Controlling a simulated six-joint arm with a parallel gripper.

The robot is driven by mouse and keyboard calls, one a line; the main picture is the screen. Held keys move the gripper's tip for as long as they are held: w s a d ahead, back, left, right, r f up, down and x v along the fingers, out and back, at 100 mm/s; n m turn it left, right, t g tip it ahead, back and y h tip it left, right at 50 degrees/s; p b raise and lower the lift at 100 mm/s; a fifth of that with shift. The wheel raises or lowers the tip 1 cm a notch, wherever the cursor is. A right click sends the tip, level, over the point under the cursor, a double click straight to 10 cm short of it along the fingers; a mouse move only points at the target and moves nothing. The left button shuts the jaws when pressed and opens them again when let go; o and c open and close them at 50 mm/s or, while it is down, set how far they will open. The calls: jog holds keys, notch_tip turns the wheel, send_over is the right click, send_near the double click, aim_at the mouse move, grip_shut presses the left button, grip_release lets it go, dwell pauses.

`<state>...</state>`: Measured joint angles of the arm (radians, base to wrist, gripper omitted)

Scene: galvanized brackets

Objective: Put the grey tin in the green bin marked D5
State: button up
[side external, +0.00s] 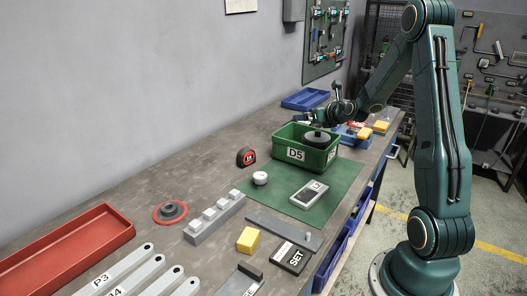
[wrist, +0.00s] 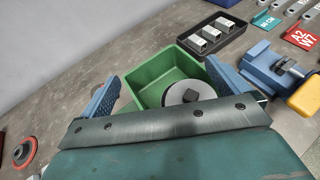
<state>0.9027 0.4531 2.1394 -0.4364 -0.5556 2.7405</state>
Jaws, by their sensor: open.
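The green bin (side external: 306,158) marked D5 stands on the green mat. It also shows in the wrist view (wrist: 153,75), below my gripper. A round grey thing with a dark knob, which looks like the grey tin (side external: 315,141), is within the bin's walls. In the wrist view the tin (wrist: 178,97) sits at the bin's near right side, partly hidden by my gripper's body. My gripper (wrist: 166,92) is open, with its blue fingers spread on either side of the bin's opening. In the side view my gripper (side external: 322,119) is just above the tin.
A grey labelled block (side external: 309,195) and a white round piece (side external: 260,178) lie in front of the bin. A tape measure (side external: 246,156) is to its left. A blue tray (side external: 305,99) is behind. A blue vise-like tool (wrist: 272,70) stands right of the bin in the wrist view.

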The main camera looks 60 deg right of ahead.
jog(key=v, duration=1.1)
jog(key=shift+s, duration=0.3)
jog(key=shift+a+r, duration=0.1)
jog(key=shift+a, duration=0.05)
jog(key=a+r+n+g+y, duration=0.25)
jog(key=a+n+y, duration=0.25)
jog(key=a+n, duration=1.6)
jog(key=s+a+r+n+g, duration=0.1)
jog(key=s+a+n, duration=0.4)
jog(key=n, duration=0.5)
jog(key=s+a+r+n+g+y, duration=0.1)
jog(key=s+a+n+g, duration=0.1)
jog(key=s+a+n, duration=0.3)
jog(key=s+n, duration=0.4)
jog(key=n, duration=0.1)
jog(key=shift+a+n+g+y, duration=0.15)
jog(key=shift+n+g+y, duration=0.15)
jog(key=shift+n+g, duration=0.1)
